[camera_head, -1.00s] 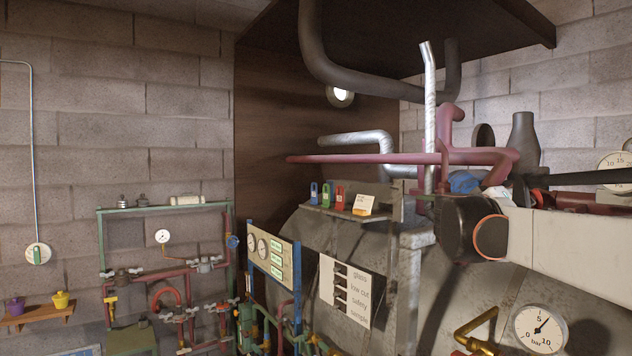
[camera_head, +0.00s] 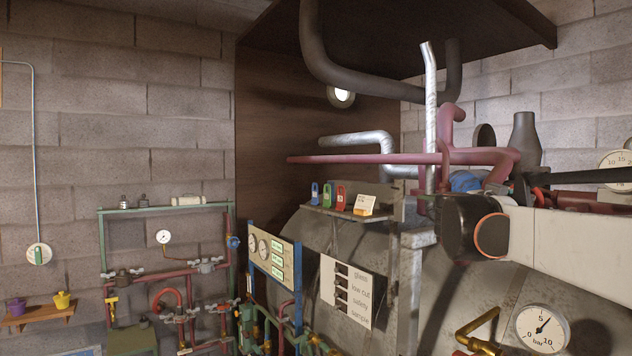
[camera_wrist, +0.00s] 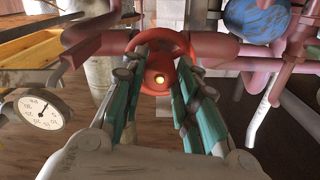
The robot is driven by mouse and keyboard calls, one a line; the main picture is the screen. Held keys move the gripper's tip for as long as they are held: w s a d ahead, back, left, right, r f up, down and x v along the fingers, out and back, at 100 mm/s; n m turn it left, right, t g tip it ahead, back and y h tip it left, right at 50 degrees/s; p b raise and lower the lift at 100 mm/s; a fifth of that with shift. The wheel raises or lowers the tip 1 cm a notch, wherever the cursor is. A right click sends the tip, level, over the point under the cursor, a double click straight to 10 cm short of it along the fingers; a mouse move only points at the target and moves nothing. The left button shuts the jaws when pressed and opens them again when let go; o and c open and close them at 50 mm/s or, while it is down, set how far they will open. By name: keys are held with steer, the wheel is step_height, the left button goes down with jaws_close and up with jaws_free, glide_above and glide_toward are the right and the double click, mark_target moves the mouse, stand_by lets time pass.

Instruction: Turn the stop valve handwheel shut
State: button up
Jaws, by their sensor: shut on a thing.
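The red stop valve handwheel (camera_wrist: 161,48) is in the upper middle of the wrist view. It is a round rim with a hub that has a bright brass-coloured centre, and it sits in front of a dull red pipe. My gripper (camera_wrist: 160,75) reaches up to it from below, with one teal-padded finger at its left side and one at its right. The fingers are shut on the handwheel, and their tips partly hide its sides. In the head view my arm covers much of this area, and I cannot make out the handwheel clearly there.
A round dial gauge (camera_wrist: 39,110) is left of my gripper, and a blue rounded part (camera_wrist: 256,17) is at upper right. Red pipes (camera_head: 400,158) run close by. Another gauge (camera_head: 542,329) is below my arm. A rack of pipes and valves (camera_head: 165,272) stands at left.

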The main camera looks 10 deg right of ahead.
steer(key=m, duration=0.6)
steer(key=shift+s+a+f, duration=0.1)
steer(key=shift+s+f, duration=0.05)
steer(key=m, duration=0.6)
steer(key=shift+m, duration=0.4)
steer(key=o, duration=1.1)
